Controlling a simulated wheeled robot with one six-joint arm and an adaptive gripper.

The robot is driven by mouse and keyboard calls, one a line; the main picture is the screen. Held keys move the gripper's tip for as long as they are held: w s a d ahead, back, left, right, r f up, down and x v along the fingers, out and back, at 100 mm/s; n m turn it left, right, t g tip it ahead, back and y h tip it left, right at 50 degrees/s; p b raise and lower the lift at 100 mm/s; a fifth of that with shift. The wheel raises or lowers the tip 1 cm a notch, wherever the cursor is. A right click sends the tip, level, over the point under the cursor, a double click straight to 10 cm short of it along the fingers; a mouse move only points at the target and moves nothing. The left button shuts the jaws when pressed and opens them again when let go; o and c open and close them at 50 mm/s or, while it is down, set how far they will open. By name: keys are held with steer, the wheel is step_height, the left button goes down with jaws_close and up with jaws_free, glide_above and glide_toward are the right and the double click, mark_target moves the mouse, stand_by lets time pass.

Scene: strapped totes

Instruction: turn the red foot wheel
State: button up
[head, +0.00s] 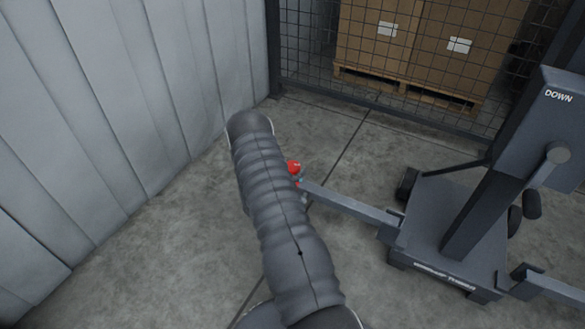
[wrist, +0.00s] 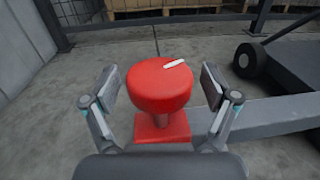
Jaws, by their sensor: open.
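The red foot wheel (wrist: 158,88) is a round red knob on a red base at the end of a grey leg. A white mark lies on its top, pointing to the upper right. In the wrist view my gripper (wrist: 160,85) is open, with one finger on each side of the wheel. A gap shows between each finger pad and the wheel. In the head view only a small red part of the wheel (head: 294,167) shows beside my arm, which hides the rest. My gripper is mostly hidden there.
The grey leg (head: 345,204) runs right to a dark machine base (head: 445,225) with a column marked DOWN. A padded grey wall (head: 120,110) stands at left. A mesh fence (head: 400,110) with boxes on pallets behind it closes the back. Bare concrete floor lies between.

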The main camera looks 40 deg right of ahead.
steer(key=c, duration=1.2)
steer(key=shift+f+m+g+b, duration=0.15)
steer(key=shift+m+g+b, duration=0.25)
steer(key=shift+g+b, duration=0.2)
steer(key=m+g+b, duration=0.1)
steer(key=g+b, duration=0.1)
steer(key=shift+f+m+g+h+b, duration=0.15)
steer(key=shift+m+g+h+b, duration=0.2)
steer(key=shift+m+g+h, duration=0.05)
steer(key=m+g+b, duration=0.1)
steer(key=g+b, duration=0.1)
steer(key=m+g+b, duration=0.2)
steer(key=g, duration=0.1)
steer(key=shift+m+g+y, duration=0.3)
steer(key=m+g+y+b, duration=0.1)
steer(key=m+g+b, duration=0.1)
steer(key=g, duration=0.1)
steer(key=shift+m+g, duration=0.3)
steer(key=shift+g, duration=0.1)
steer(key=shift+s+r+m+g+y, duration=0.1)
steer(key=shift+r+m+g+y, duration=0.05)
steer(key=shift+m+g+y, duration=0.9)
steer(key=shift+r+m+g+y, duration=0.1)
steer(key=shift+m+g+y, duration=0.65)
steer(key=shift+g, duration=0.5)
steer(key=shift+y, duration=0.3)
